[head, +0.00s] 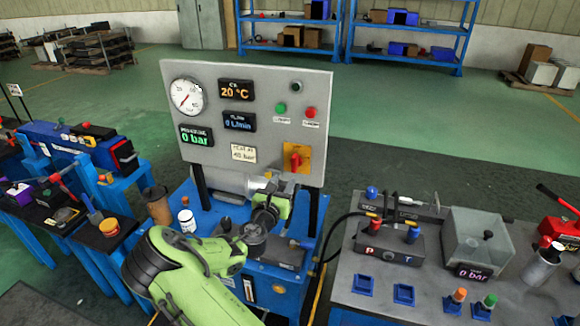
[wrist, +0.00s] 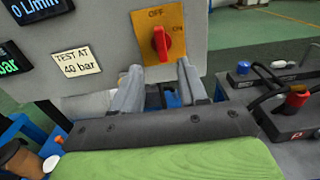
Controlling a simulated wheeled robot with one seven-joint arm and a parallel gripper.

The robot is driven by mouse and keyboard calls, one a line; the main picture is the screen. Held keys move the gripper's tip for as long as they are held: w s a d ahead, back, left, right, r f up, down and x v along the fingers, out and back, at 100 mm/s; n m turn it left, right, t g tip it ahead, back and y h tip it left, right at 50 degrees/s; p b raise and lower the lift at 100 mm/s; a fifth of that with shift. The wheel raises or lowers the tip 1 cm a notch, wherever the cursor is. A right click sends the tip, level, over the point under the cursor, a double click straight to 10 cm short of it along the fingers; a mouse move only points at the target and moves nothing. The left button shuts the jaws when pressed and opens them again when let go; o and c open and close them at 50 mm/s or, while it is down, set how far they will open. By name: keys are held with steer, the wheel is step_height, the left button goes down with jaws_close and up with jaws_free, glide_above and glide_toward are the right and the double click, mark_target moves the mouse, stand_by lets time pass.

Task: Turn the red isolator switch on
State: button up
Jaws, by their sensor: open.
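The red isolator switch (head: 295,161) sits on a yellow plate (head: 303,149) at the lower right of the grey control panel. In the wrist view the red handle (wrist: 161,43) stands upright, pointing to the OFF mark at the top of its yellow plate (wrist: 146,19); the ON mark is at the right. My gripper (wrist: 160,75) is open and empty, its two grey fingers below and to either side of the handle. The fingers appear apart from the handle; the depth gap is hard to judge. In the head view my green arm partly hides the gripper (head: 277,182) just below the switch.
The grey panel (head: 240,75) carries a gauge (head: 187,97), displays, and green and red buttons (head: 310,112). A paper cup (head: 157,205) and white can (head: 187,221) stand on the blue stand below. Another bench (head: 345,290) with hoses and fittings is at right.

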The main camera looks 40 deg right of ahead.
mark_target(293, 165)
steer(key=x, duration=1)
jaws_close()
